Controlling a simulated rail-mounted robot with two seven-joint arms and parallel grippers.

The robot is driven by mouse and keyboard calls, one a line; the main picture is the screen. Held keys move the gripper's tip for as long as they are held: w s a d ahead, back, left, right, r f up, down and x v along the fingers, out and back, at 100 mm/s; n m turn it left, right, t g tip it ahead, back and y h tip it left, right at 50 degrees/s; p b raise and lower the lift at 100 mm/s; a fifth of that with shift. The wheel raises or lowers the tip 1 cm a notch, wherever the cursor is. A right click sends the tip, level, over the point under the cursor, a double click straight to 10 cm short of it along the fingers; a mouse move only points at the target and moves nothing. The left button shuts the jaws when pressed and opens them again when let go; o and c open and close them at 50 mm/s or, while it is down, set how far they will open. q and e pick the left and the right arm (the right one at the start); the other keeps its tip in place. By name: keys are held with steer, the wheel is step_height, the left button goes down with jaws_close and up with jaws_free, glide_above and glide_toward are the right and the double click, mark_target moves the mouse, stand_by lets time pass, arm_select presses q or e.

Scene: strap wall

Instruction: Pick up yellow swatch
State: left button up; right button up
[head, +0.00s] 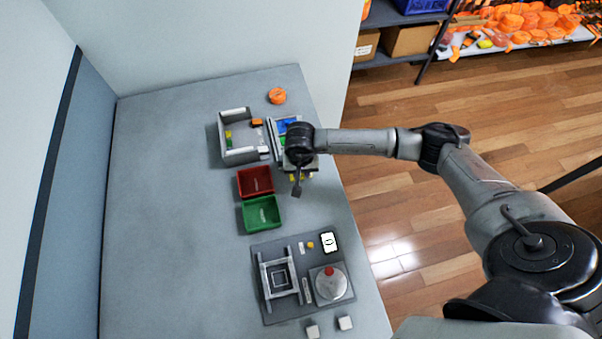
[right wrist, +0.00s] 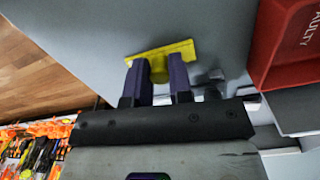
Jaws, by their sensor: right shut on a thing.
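The yellow swatch (right wrist: 172,51) shows in the right wrist view as a flat plate with a rounded grip. That grip is between the two purple fingers of my right gripper (right wrist: 159,68), which is shut on it. In the head view, small yellow parts (head: 293,177) show beside the right gripper (head: 297,184), near the upper right of the table, right of the red bin. The wrist hides most of what lies under it. My left gripper is in neither view.
A red bin (head: 255,180), lettered "FAULTY" in the right wrist view (right wrist: 297,45), stands left of the gripper. A green bin (head: 261,214) adjoins it. A grey open box (head: 240,155) stands behind. A fixture board (head: 262,309) lies toward the front. The table's left side is clear.

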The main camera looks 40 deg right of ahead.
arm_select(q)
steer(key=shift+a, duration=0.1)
arm_select(e)
jaws_close()
steer(key=shift+r, duration=0.1)
